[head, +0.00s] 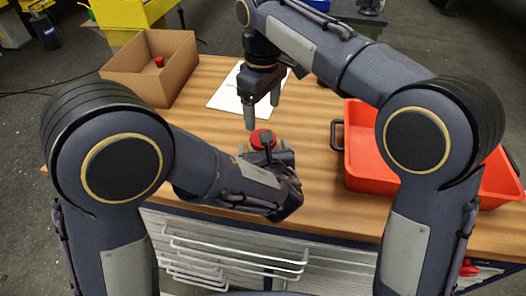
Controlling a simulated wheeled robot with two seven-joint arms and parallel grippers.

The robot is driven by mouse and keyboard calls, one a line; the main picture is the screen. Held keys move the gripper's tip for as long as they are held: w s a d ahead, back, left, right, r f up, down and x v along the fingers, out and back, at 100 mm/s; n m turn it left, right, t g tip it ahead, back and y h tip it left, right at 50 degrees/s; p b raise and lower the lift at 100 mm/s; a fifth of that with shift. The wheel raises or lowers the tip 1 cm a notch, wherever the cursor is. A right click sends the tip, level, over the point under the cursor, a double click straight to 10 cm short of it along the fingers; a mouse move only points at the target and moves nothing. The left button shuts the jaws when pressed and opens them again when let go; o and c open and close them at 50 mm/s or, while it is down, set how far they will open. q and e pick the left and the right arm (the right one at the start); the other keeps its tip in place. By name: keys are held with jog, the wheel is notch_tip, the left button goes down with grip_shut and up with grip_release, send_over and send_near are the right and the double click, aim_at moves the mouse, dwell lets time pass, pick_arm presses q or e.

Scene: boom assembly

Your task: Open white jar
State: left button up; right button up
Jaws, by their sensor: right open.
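A round red lid (262,138) shows near the middle of the table, just beyond my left gripper. The jar body below it is mostly hidden by my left gripper and wrist, so I cannot make out its white sides. My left gripper (264,150) is low, right at the red lid. Its fingertips are largely hidden, so I cannot tell whether it grips the jar. My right gripper (263,108) points down above and slightly beyond the red lid. Its two fingers are apart, with nothing between them.
An open cardboard box (135,82) with a small red item (159,62) inside stands at the back left. A white sheet (226,95) lies behind the jar. A red tray (365,165) is on the right. Bare wooden table (310,140) lies between.

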pick_arm(q)
jog(key=c, duration=1.9)
grip_shut()
pick_arm(e)
jog(key=m, duration=0.2)
jog(key=shift+s+a+f+m, duration=0.1)
jog(key=shift+f+m, duration=0.2)
jog(key=shift+f, duration=0.05)
jog(key=m, duration=0.3)
jog(key=shift+a+f, duration=0.1)
jog(key=m, duration=0.4)
jog(key=shift+r, duration=0.2)
jog(key=m, duration=0.3)
jog(key=shift+d+r+m, duration=0.25)
jog(key=shift+r+m, duration=0.15)
jog(key=shift+f, duration=3.9)
